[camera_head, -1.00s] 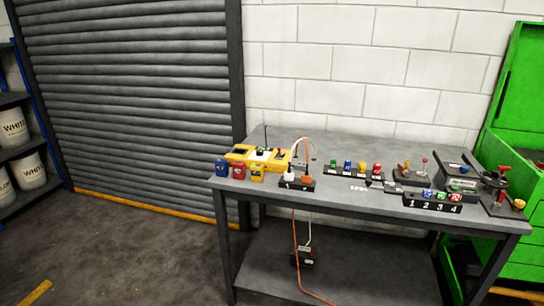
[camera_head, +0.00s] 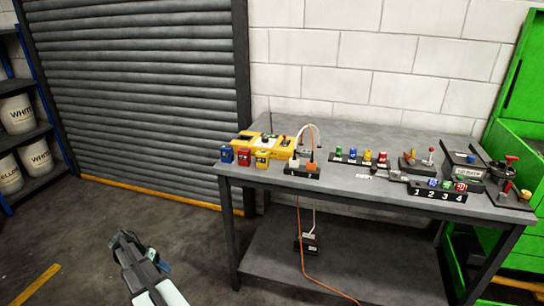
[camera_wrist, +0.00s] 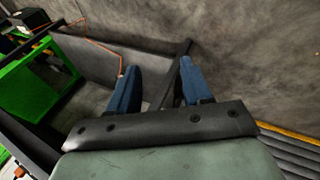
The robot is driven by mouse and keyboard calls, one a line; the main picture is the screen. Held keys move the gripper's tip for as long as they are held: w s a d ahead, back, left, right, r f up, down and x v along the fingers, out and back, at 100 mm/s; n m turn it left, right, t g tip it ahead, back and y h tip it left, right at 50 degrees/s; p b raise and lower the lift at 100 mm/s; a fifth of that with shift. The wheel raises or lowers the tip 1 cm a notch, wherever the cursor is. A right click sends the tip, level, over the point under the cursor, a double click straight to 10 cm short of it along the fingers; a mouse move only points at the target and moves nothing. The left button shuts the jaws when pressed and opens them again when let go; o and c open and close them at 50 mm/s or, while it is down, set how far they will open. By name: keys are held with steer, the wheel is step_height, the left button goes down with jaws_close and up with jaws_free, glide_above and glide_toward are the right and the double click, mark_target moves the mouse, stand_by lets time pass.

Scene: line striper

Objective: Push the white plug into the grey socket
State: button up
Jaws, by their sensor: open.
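The white plug (camera_head: 294,161) stands upright in a dark block at the front edge of the workbench, left of an orange plug (camera_head: 311,167). A pale cable arches above them. I cannot clearly pick out the grey socket among the small parts near the yellow machine. My gripper (camera_head: 128,246) is in the lower left of the head view, over the floor and well left of the bench, apart from the plugs. In the wrist view its two blue fingers (camera_wrist: 160,82) are spread with nothing between them. The plug is not identifiable there.
The yellow machine (camera_head: 265,145) and several coloured canisters stand left of the plugs. Coloured knobs and a numbered block (camera_head: 437,194) stand to the right. An orange cable hangs below the bench (camera_head: 340,197) beside a small box on the lower shelf.

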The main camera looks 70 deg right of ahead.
steer(key=d+r+m, duration=0.6)
steer(key=d+r, duration=1.1)
steer(key=d, duration=0.2)
steer(key=s+d+r+m+g+h, duration=0.1)
steer(key=s+d+r+m, duration=0.3)
steer(key=d+r, duration=0.6)
step_height(320, 180, up, 13)
steer(key=m+g+y, duration=0.2)
steer(key=m+y, duration=0.2)
steer(key=m, duration=0.6)
glide_above(291, 159)
steer(key=w, duration=0.6)
steer(key=shift+x, duration=4.75)
jaws_close()
